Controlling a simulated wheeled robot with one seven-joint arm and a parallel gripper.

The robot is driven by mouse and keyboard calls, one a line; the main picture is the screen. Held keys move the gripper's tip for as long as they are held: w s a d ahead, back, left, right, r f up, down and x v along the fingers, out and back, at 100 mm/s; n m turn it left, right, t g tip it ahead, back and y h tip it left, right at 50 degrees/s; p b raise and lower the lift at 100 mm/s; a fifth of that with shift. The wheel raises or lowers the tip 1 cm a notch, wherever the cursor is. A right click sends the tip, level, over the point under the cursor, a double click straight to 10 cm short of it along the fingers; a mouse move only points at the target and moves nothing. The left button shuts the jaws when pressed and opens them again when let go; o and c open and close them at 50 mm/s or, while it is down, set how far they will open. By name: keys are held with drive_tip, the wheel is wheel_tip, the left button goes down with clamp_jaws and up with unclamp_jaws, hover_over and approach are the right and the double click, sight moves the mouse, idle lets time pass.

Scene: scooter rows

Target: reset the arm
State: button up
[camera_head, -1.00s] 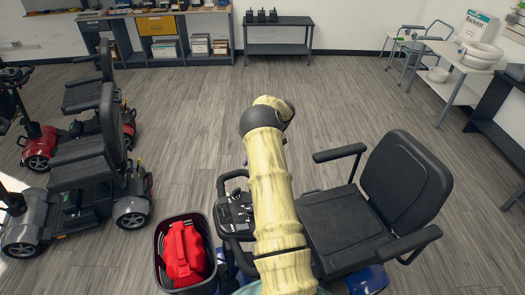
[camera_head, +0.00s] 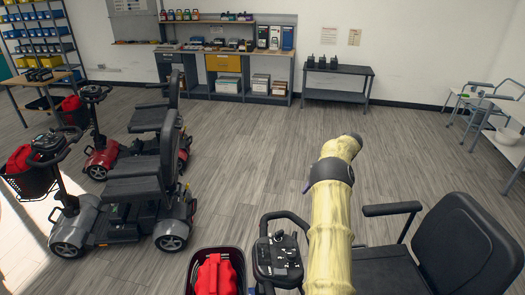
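My arm, pale yellow with a dark joint band, rises from the bottom right of the head view and reaches forward above a mobility scooter. Its far end is bent away from me. My gripper is not visible in this view, so its fingers cannot be seen. The nearby scooter has a black seat (camera_head: 462,246) to the right of the arm and a control panel (camera_head: 278,262) just left of it.
A basket with a red item (camera_head: 216,274) is at the front of this scooter. A grey scooter (camera_head: 125,205) and a red scooter (camera_head: 140,140) stand at left. A workbench (camera_head: 228,68) and a low black table (camera_head: 338,82) line the back wall. The middle floor is clear.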

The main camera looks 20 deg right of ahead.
drive_tip(key=w+a+r+m+t+h, duration=0.3)
drive_tip(key=w+a+r+m+t, duration=0.25)
drive_tip(key=w+r+t, duration=0.3)
drive_tip(key=w+a+r+m+t+h, duration=0.3)
drive_tip(key=w+a+r+m+t, duration=0.3)
drive_tip(key=r, duration=0.3)
drive_tip(key=s+a+f+m+g+h, duration=0.1)
drive_tip(key=s+a+f+m+g, duration=0.2)
drive_tip(key=s, duration=0.8)
drive_tip(key=s+a+f+m+g+h, duration=0.1)
drive_tip(key=s+a+f+m+g, duration=0.2)
drive_tip(key=s+a, duration=0.5)
drive_tip(key=s+a+f+m+g, duration=0.3)
drive_tip(key=s+a+f+g, duration=0.1)
drive_tip(key=s, duration=1.2)
wheel_tip(320, 180, down, 2)
drive_tip(key=shift+a+f+h, duration=0.25)
drive_tip(key=shift+a+h, duration=0.15)
drive_tip(key=shift+a, duration=0.45)
drive_tip(key=shift+s+m+g, duration=0.1)
drive_tip(key=shift+m+g, duration=0.15)
